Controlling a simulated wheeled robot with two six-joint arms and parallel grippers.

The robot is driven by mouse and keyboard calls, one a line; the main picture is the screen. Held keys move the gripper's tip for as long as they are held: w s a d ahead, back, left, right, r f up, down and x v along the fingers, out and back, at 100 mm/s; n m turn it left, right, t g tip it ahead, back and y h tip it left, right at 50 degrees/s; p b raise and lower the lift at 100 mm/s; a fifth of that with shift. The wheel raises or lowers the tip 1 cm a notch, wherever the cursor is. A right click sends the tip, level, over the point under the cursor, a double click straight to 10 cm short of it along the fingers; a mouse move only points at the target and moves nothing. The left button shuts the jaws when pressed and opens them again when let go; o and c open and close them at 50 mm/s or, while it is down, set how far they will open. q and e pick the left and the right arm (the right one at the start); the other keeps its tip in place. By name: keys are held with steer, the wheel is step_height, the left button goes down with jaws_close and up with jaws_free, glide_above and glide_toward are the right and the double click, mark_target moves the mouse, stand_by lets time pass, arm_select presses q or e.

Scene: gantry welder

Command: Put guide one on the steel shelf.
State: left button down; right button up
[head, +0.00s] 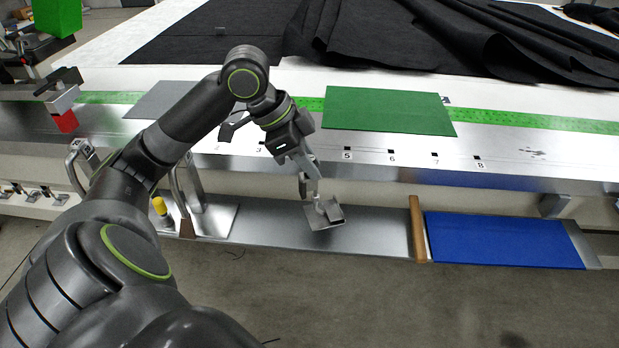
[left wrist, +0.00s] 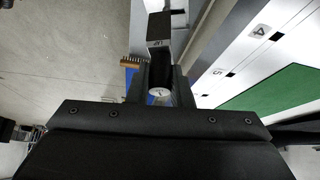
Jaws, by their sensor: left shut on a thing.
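Guide one (head: 327,217), a small grey metal bracket, is in my left gripper (head: 311,190). In the left wrist view the guide (left wrist: 160,28) sticks out past the fingers, and a round white tag (left wrist: 158,92) shows between them. The gripper is shut on the guide and points down. The steel shelf (head: 270,232) is a long bare metal strip below the table's front edge. The guide is over the shelf's right part in the head view; I cannot tell whether it touches. My right gripper is not in view.
A wooden divider (head: 417,230) bounds the shelf on the right, with a blue mat (head: 505,240) beyond. Metal handles and a yellow-topped thing (head: 160,206) stand at the left. The table edge (head: 400,172) rises behind. A green sheet (head: 388,110) lies on the table.

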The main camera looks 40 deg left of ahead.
arm_select(q)
step_height(320, 180, down, 3)
steer(key=shift+r, duration=0.2)
steer(key=shift+f, duration=0.35)
steer(key=shift+f, duration=0.15)
steer(key=c, duration=1.3)
jaws_free()
